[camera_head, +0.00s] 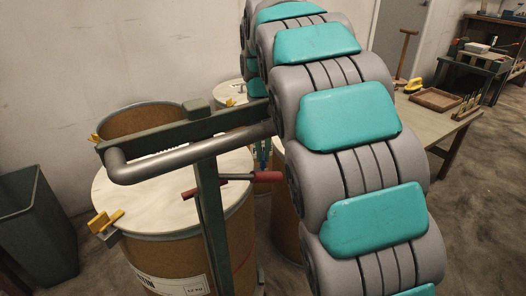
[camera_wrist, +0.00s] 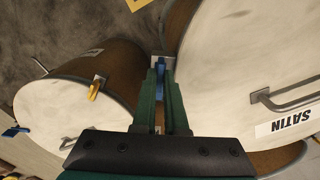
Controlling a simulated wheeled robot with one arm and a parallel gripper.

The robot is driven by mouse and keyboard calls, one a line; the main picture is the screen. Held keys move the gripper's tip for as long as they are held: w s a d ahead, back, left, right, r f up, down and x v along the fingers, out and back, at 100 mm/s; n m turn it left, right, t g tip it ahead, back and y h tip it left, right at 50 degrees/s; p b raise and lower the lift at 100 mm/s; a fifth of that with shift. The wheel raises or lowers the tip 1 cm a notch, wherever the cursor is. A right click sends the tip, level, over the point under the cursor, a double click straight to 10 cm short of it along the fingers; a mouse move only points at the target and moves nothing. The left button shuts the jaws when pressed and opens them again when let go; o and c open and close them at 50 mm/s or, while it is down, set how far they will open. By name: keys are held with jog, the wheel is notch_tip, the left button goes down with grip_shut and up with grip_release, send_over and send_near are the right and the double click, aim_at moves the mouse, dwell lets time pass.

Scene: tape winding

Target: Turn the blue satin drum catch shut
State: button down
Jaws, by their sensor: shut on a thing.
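My gripper (camera_wrist: 161,95) points at the gap between two drums in the wrist view, its dark green fingers shut on the blue catch (camera_wrist: 160,70). The catch sits at the rim of the large white-lidded drum marked SATIN (camera_wrist: 230,60). The fingers cover part of it, so its exact angle is hard to read. In the head view, a white-lidded brown drum (camera_head: 150,190) with a label ending in "TIN" stands at front left. My grey and teal arm hides much of the area to its right, and I cannot clearly make out the gripper there.
A grey handle bar (camera_head: 190,152) on a green post crosses above the front drum, near a red-handled tool (camera_head: 265,177). A bin (camera_head: 35,225) stands left; a workbench (camera_head: 440,125) stands right.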

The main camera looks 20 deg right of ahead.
jog(key=shift+n, duration=0.4)
jog(key=n, duration=0.8)
jog(key=n+p, duration=0.1)
jog(key=n, duration=0.4)
jog(key=shift+p, duration=0.4)
jog(key=shift+n+p, duration=0.8)
jog(key=shift+n, duration=1.2)
jog(key=c, duration=1)
grip_release()
jog(key=shift+o, duration=0.2)
